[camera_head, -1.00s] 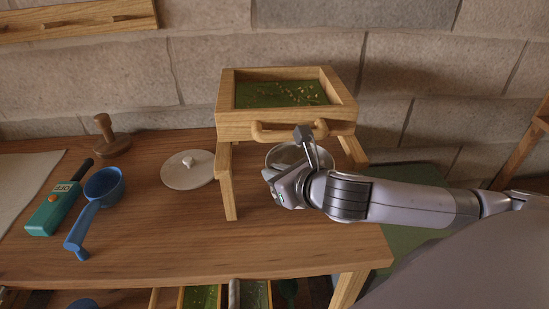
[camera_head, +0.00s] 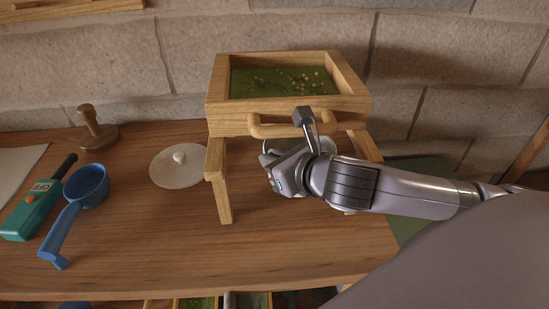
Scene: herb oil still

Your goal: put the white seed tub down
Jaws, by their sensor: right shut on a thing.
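The white seed tub (camera_head: 284,143) shows only as a pale rounded rim under the wooden sieve stand, mostly hidden behind my right gripper. My right gripper (camera_head: 288,156) reaches in from the right at the stand's open front and is shut on the tub. One dark finger stands up in front of the stand's handle rail; the other is low at the tub's side. I cannot tell whether the tub's base touches the table. A round white lid with a knob (camera_head: 179,166) lies on the table left of the stand. My left gripper is not in view.
The wooden stand (camera_head: 220,124) holds a green-bottomed tray with seeds; its legs flank my gripper. A blue scoop (camera_head: 87,185), a teal meter (camera_head: 33,211) and a wooden stamp (camera_head: 96,132) are at left. The front middle of the wooden table (camera_head: 160,240) is clear.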

